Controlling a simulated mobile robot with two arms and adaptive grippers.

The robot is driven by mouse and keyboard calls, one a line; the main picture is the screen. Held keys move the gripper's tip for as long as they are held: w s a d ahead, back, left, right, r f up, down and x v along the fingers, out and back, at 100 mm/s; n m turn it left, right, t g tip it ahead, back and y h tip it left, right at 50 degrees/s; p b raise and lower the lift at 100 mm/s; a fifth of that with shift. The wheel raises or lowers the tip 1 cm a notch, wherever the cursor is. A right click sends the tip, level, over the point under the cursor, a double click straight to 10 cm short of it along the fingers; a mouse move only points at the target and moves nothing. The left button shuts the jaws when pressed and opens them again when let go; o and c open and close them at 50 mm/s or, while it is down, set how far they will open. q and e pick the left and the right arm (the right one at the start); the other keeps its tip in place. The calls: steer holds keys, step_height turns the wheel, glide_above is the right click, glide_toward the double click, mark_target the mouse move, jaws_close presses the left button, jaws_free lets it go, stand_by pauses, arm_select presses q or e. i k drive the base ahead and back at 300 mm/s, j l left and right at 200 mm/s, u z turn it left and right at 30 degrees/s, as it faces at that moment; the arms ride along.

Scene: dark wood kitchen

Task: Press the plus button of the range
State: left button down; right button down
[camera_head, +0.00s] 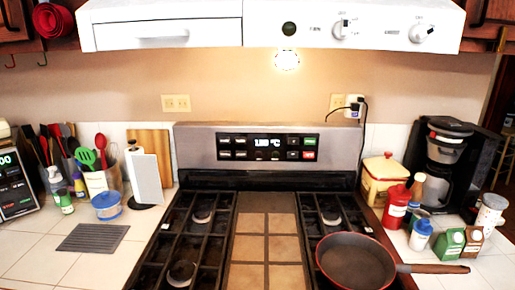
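The range (196,147) stands in the middle of the head view. Its upright back panel carries a black control strip (267,155) with a lit display (267,143) that seems to read 180 °C. Rows of small dark buttons lie to both sides of and below the display. A green button (309,141) and a red button (309,155) are at the right end. The button labels are too small to read, so I cannot tell which is the plus. Neither of my grippers is in view, and nothing touches the panel.
A frying pan (355,262) sits on the right burners, its handle reaching right over the counter. A white hood (270,25) with knobs hangs above. A coffee maker (446,160), bottles and cartons crowd the right counter. Utensils and a paper towel holder (147,175) stand left. The space before the panel is clear.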

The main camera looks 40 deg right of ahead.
mark_target(291, 141)
steer(key=z, duration=1.4)
